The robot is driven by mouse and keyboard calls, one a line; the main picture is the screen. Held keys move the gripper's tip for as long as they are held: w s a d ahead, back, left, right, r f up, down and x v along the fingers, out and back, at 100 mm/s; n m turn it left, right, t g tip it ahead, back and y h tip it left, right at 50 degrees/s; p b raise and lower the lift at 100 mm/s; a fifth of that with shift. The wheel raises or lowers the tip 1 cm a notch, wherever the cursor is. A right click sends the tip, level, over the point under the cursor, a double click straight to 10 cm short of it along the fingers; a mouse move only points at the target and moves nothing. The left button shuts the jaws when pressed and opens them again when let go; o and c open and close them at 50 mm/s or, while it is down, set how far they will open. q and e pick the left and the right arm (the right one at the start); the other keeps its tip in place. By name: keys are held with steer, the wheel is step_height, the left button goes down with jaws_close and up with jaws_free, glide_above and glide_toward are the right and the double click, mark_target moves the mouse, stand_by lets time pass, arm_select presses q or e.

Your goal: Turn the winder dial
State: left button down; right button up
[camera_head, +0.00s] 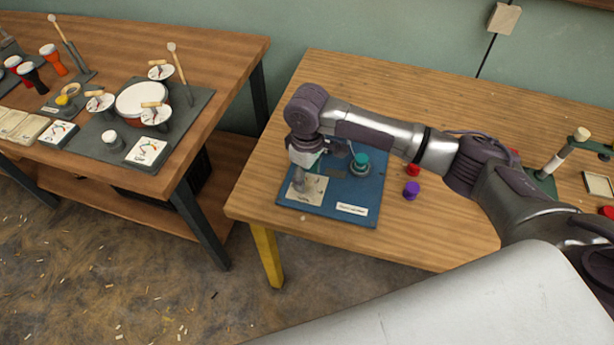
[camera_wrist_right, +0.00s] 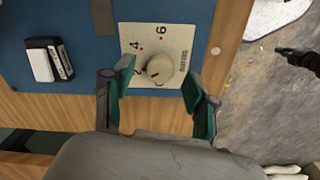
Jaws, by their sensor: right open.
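The winder dial is a pale round knob (camera_wrist_right: 158,70) on a cream plate (camera_wrist_right: 176,40) with printed numbers, among them 4 and 6. The plate also shows in the head view (camera_head: 314,190), at the left front of a blue board (camera_head: 345,200). My right gripper (camera_wrist_right: 158,80) is open, with one green-padded finger on each side of the knob. Gaps show between the pads and the knob, so it is not gripped. In the head view my right gripper (camera_head: 303,172) is over the plate and partly hides the knob. My left gripper does not show.
A teal round part (camera_head: 360,162) stands on the board beside my right gripper. Purple (camera_head: 411,190) and red pieces lie right of the board. A second table (camera_head: 225,70) with drums stands at left, across a gap. The table's front edge is near the plate.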

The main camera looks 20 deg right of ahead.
steer(key=shift+f, duration=0.7)
jaws_close()
steer(key=shift+r+m+p, duration=0.2)
steer(key=shift+m+p, duration=0.1)
steer(key=shift+p, duration=0.5)
steer(key=m+p, duration=0.8)
steer(key=p, duration=0.4)
steer(key=shift+r, duration=0.1)
steer(key=shift+f+m+p, duration=0.2)
steer(key=shift+m+p, duration=1.1)
steer(key=shift+m, duration=0.3)
